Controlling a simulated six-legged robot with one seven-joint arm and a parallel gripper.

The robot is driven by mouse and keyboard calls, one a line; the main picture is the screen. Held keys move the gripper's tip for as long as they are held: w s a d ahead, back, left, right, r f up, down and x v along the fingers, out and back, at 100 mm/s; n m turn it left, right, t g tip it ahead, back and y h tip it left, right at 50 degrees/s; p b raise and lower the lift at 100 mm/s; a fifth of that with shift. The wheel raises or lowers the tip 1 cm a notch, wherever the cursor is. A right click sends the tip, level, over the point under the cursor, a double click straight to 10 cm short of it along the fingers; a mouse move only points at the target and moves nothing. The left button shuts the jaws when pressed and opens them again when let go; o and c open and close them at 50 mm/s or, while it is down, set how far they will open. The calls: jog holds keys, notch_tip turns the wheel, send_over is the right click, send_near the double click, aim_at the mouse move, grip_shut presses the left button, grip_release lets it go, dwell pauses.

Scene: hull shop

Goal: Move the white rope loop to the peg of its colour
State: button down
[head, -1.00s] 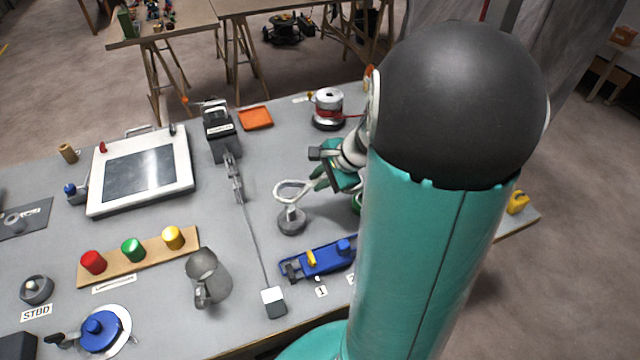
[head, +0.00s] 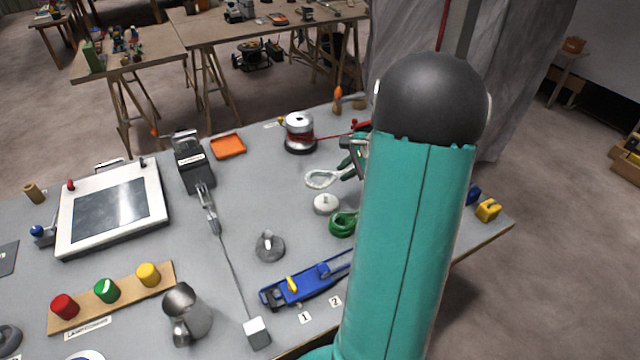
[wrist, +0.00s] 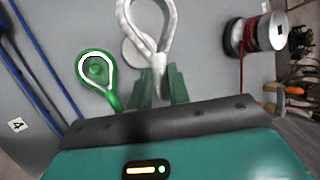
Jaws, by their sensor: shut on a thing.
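My gripper (wrist: 159,80) is shut on the white rope loop (wrist: 169,20) at its bound neck; the loop's open end points away from the fingers. In the head view the loop (head: 322,180) hangs in the air just beyond the white peg (head: 326,205), apart from it. My arm hides most of the gripper there. In the wrist view the white peg's round base (wrist: 131,54) shows partly behind the loop. A grey peg (head: 269,247) stands bare to the front left. A green loop (head: 343,224) lies around a green peg (wrist: 96,68).
A spool with red line (head: 299,133) stands behind the loop. A blue tool (head: 305,286) lies in front of the pegs. A chain and cord run to a block (head: 256,333) on the left. Bench between grey and white pegs is clear.

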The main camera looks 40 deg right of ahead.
jog(key=shift+s+d+f, duration=0.1)
jog(key=shift+d+f, duration=0.35)
jog(key=shift+f, duration=0.35)
jog(key=shift+s+d+f, duration=0.15)
jog(key=shift+d+f, duration=0.35)
jog(key=shift+f, duration=0.3)
jog(key=shift+s+d+f, duration=0.1)
jog(key=shift+d+f, duration=0.35)
jog(key=shift+f, duration=0.35)
jog(key=shift+f, duration=2.25)
dwell(1.3)
jog(key=c, duration=1.3)
grip_release()
jog(key=shift+o, duration=0.7)
jog(key=o, duration=0.3)
